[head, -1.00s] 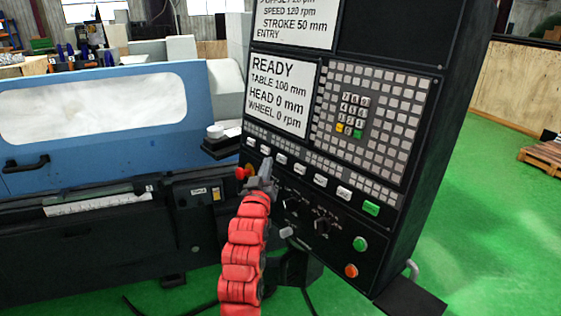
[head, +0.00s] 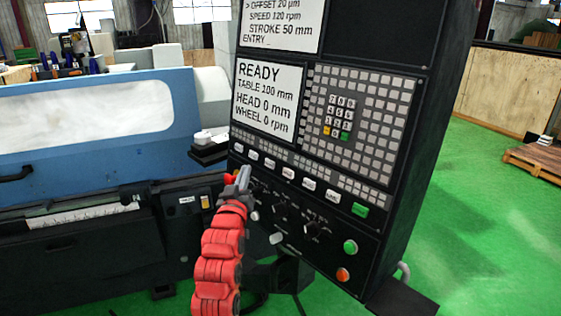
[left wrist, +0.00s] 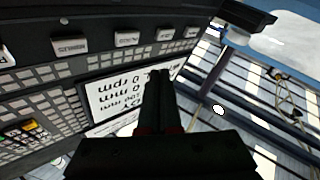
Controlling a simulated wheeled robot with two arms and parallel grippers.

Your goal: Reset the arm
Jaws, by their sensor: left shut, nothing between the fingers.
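My left arm, in red segments, rises from the bottom of the head view. Its gripper (head: 243,178) is in front of the lower left part of the black control panel (head: 400,215). The gripper is shut and empty. In the left wrist view the shut fingers (left wrist: 158,82) stand before the panel's lower screen (left wrist: 112,100), which appears upside down. I cannot tell whether the fingertips touch the panel. A red knob (head: 228,180) shows right beside the fingertips, partly hidden. My right gripper is not in view.
The panel has a keypad (head: 362,120), a row of white buttons (head: 288,172), and green (head: 350,247) and orange (head: 343,274) buttons. The lower screen (head: 268,98) reads READY. A blue machine cover (head: 100,115) stands at left. Green floor (head: 480,220) is open at right, near a pallet (head: 537,160).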

